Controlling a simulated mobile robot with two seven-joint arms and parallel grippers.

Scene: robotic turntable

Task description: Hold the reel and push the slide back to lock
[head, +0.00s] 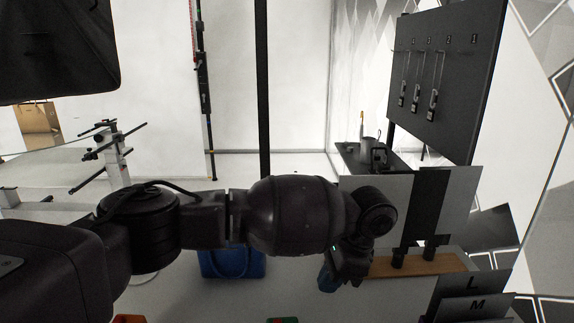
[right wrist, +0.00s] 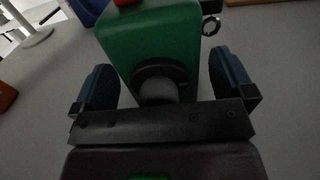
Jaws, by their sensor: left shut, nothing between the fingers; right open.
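A green block-shaped body (right wrist: 150,35) with a dark round knob on its near face stands between the fingers of my right gripper (right wrist: 165,85) in the right wrist view. The blue-tipped fingers are open, one on each side; I see gaps and cannot tell any contact. A small metal ring is at its upper right. Whether this body is the reel, and where the slide is, I cannot tell. A green bit (head: 283,320) shows at the bottom edge of the head view. My left gripper (head: 335,277) is shut and empty, pointing down beside a wooden strip.
The wooden strip (head: 420,265) bears dark upright parts, near panels marked L and M (head: 475,295). A dark board (head: 447,75) with hanging tools is at upper right. A blue bag (head: 232,263) stands behind my left arm. An orange thing (head: 128,319) is at the bottom edge.

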